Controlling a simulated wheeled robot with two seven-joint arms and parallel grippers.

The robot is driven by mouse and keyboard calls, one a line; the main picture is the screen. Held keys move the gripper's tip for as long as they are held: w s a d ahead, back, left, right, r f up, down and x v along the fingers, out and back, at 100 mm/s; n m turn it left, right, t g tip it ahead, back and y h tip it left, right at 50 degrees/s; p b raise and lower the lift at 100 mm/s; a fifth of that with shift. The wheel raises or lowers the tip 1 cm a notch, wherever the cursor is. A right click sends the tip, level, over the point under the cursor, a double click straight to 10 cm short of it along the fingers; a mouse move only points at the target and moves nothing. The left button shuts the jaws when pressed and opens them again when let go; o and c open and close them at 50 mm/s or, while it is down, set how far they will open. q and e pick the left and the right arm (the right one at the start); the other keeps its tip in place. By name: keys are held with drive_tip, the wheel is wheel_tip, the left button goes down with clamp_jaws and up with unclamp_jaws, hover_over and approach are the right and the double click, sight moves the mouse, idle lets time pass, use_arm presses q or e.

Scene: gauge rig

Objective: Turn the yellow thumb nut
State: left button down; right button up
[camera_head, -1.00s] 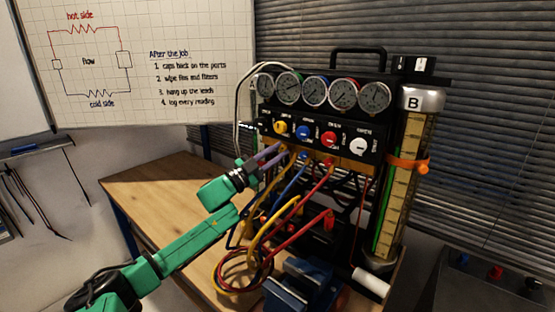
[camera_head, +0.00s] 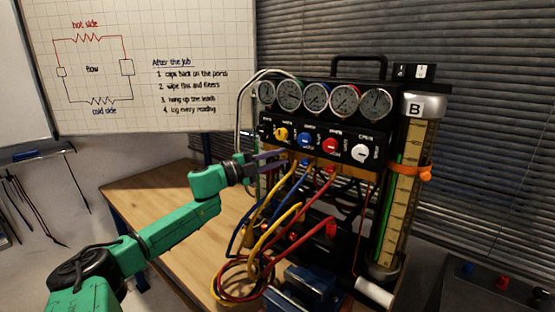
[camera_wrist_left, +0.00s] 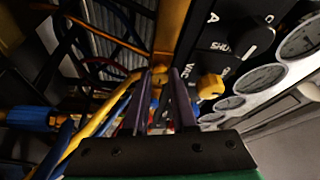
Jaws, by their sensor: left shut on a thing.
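My left gripper (camera_head: 284,153) reaches in from the left to the manifold's lower edge, under the yellow knob (camera_head: 282,134). In the left wrist view its two dark fingers (camera_wrist_left: 160,78) are shut on a small yellow piece at the yellow hose's upper end, which I take for the yellow thumb nut (camera_wrist_left: 156,86). The fingers hide most of the nut. The yellow knob also shows in the wrist view (camera_wrist_left: 210,86), right of the fingers and apart from them. My right gripper is in neither view.
The black gauge panel (camera_head: 321,140) carries several gauges and blue, red and white knobs. Yellow, blue and red hoses (camera_head: 262,246) hang below, close to my left arm. A clear cylinder (camera_head: 404,190) marked B stands at right. The wooden bench (camera_head: 150,190) is bare at left.

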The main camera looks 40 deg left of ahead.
sight(282, 158)
use_arm(q)
drive_tip(key=shift+f, duration=0.1)
idle(0.3)
drive_tip(key=c, duration=0.7)
unclamp_jaws()
drive_tip(key=shift+s+a+f+b, duration=0.2)
drive_tip(key=shift+s+b, duration=0.1)
drive_tip(key=shift+s, duration=0.1)
drive_tip(key=shift+s+a+f+b, duration=0.1)
drive_tip(key=shift+s+a+b, duration=0.05)
drive_tip(key=shift+s+b, duration=0.15)
drive_tip(key=shift+b+v, duration=0.35)
drive_tip(key=shift+v, duration=0.45)
drive_tip(key=v, duration=1.1)
drive_tip(key=shift+s+r, duration=0.2)
drive_tip(key=shift+r, duration=0.05)
